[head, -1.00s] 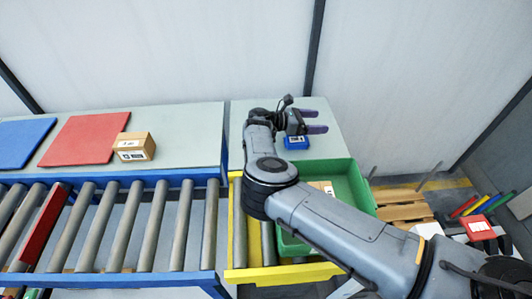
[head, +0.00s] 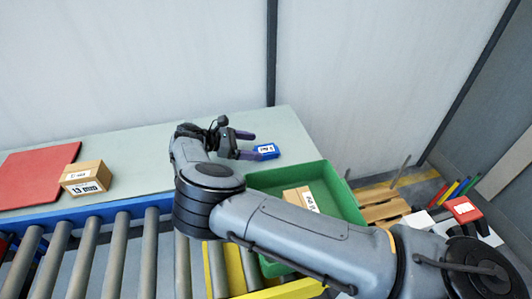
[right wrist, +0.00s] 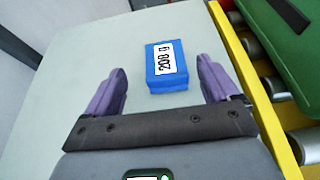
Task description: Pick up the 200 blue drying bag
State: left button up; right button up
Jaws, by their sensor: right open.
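The blue drying bag (head: 266,152) lies flat on the grey-green table near its right end. In the right wrist view the blue bag (right wrist: 166,85) shows a white label, which looks like 200 g. My right gripper (head: 253,145) is open and empty, just left of the bag in the head view. In the right wrist view its two purple fingers (right wrist: 161,66) stand apart, with the bag ahead between their tips and gaps on both sides. No contact with the bag shows. My left gripper is not in view.
A green bin (head: 343,194) with a cardboard box (head: 297,197) inside stands right of the table on a yellow-framed roller conveyor. Another box (head: 87,178) and a red mat (head: 35,174) lie at left. A wall stands behind the table.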

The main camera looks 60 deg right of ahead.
aim_at(265, 150)
jog(key=x, duration=0.2)
jog(key=b+x, duration=0.1)
jog(key=x, duration=0.1)
jog(key=shift+s+a+f, duration=0.2)
jog(key=shift+s, duration=0.05)
jog(key=shift+s+d+f, duration=0.1)
jog(key=shift+s+d, duration=0.1)
jog(key=shift+d, duration=0.05)
jog(key=c, duration=1.1)
